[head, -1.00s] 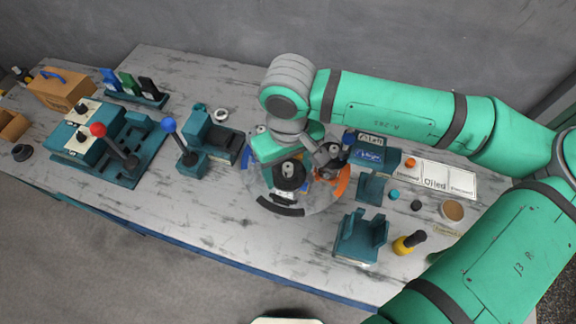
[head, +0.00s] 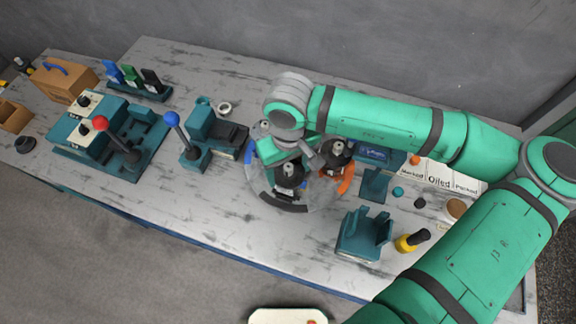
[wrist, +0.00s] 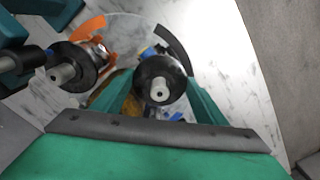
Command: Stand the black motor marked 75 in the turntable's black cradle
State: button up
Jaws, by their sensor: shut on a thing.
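My gripper (head: 287,164) is shut on a black motor (wrist: 160,80) with a pale shaft on top. The wrist view shows the motor between the two teal fingers, seen nearly end-on. In the head view this motor (head: 290,178) is over the front part of the turntable, near its black arc (head: 283,203). The turntable (head: 316,196) is a pale round disc with black, orange and blue arcs. The 75 mark is not readable.
Another dark motor (head: 335,154) stands by the orange arc (head: 347,181), close to my gripper. A teal block with a slot (head: 364,236) and a yellow-black bottle (head: 410,241) are on the right. A blue-knobbed lever (head: 172,120) is on the left. The table front is clear.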

jog(key=shift+d+f, duration=0.1)
jog(key=shift+f, duration=0.05)
jog(key=o, duration=2.1)
notch_tip(320, 180, up, 12)
jog(key=shift+r, duration=0.2)
jog(key=shift+w, duration=0.1)
